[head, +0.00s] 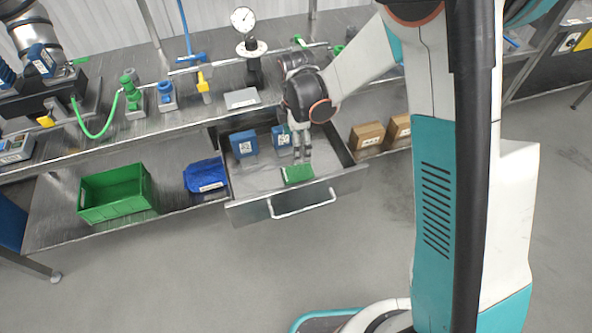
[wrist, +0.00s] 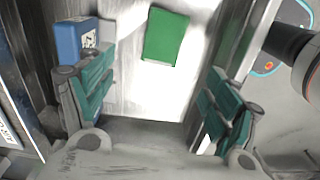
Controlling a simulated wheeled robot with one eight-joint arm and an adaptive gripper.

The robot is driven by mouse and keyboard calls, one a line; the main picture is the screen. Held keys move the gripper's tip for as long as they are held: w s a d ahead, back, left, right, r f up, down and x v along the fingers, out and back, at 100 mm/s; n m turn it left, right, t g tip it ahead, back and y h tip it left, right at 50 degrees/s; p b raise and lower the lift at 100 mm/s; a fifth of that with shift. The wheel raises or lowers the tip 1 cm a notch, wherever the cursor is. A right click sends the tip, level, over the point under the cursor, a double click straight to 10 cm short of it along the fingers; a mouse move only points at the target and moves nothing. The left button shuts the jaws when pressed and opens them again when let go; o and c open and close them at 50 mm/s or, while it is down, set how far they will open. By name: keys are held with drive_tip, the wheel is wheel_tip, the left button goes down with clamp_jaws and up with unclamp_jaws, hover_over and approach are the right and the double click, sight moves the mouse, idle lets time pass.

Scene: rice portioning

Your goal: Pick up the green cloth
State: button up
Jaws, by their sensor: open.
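The green cloth (head: 298,174) lies flat as a small folded rectangle on the floor of the open drawer (head: 240,212), near its front wall. In the wrist view the green cloth (wrist: 166,37) shows ahead of the fingers, a little above the middle of the gap. My gripper (head: 303,155) is inside the drawer area, just behind and above the cloth in the head view. In the wrist view my gripper (wrist: 155,105) has its two teal-padded fingers wide apart with nothing between them. The cloth appears apart from the fingers.
Two blue boxes (head: 244,144) (head: 282,141) stand in the back of the drawer. Brown boxes (head: 367,135) stand right of the drawer. A gauge (head: 243,20) stands on the bench above.

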drive_tip(key=b, duration=0.2)
hover_over(298, 172)
drive_tip(key=f, duration=0.7)
drive_tip(key=shift+w+a+f, duration=0.2)
drive_tip(key=shift+w+f, duration=0.05)
drive_tip(key=shift+w, duration=0.05)
drive_tip(key=shift+s+d+f+b, duration=0.15)
drive_tip(key=shift+f+b, duration=0.7)
drive_tip(key=shift+f, duration=0.5)
drive_tip(key=shift+s+d+f+b, duration=0.1)
drive_tip(key=shift+f+b, duration=0.7)
drive_tip(key=shift+f, duration=0.55)
drive_tip(key=shift+r, duration=0.1)
drive_tip(key=c, duration=1)
